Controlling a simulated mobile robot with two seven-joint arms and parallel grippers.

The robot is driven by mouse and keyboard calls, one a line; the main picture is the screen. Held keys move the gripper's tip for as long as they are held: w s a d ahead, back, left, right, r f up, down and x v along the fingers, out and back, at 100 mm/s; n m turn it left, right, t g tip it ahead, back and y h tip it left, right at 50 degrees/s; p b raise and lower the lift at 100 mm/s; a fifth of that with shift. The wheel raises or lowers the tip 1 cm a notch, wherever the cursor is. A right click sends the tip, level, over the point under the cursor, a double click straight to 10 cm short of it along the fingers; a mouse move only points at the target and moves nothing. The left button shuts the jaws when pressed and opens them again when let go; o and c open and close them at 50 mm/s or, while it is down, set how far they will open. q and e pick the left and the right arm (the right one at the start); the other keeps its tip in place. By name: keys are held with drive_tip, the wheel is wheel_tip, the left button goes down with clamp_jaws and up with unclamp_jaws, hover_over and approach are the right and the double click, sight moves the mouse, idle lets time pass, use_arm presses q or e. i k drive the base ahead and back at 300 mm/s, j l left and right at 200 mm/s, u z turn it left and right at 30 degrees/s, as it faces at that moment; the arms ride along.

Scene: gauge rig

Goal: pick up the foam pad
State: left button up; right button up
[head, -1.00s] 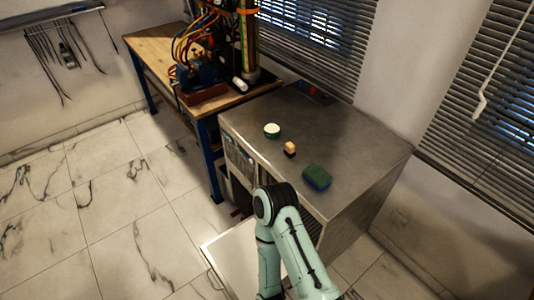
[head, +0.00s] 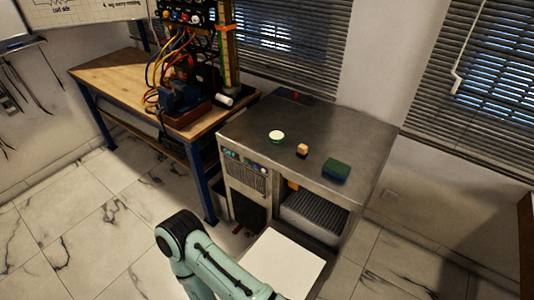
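The foam pad seems to be the dark green and blue block (head: 336,170) lying flat on the grey metal cabinet top (head: 345,132), toward its front right. Nothing touches it. One of my arms shows at the bottom of the head view, below and to the left of the cabinet, but its gripper is out of the frame. I cannot tell which arm it is. Neither gripper is in view.
A small tan block (head: 302,150) and a round white-topped green tin (head: 276,136) stand left of the pad. A white panel (head: 283,263) juts out low before the cabinet. A wooden workbench (head: 115,72) with cables and equipment stands left. Marble floor is open at lower left.

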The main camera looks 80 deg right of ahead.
sight(301, 152)
drive_tip(key=i+z, duration=0.8)
drive_tip(key=i+j+z, duration=0.15)
drive_tip(key=i+z, duration=0.15)
drive_tip(key=z, duration=0.15)
drive_tip(key=i+z, duration=0.2)
drive_tip(key=z, duration=0.2)
drive_tip(key=i+z, duration=0.15)
drive_tip(key=z, duration=0.2)
drive_tip(key=i+z, duration=0.2)
drive_tip(key=z, duration=0.2)
drive_tip(key=i+j+z, duration=0.1)
drive_tip(key=z, duration=0.3)
drive_tip(key=i, duration=0.05)
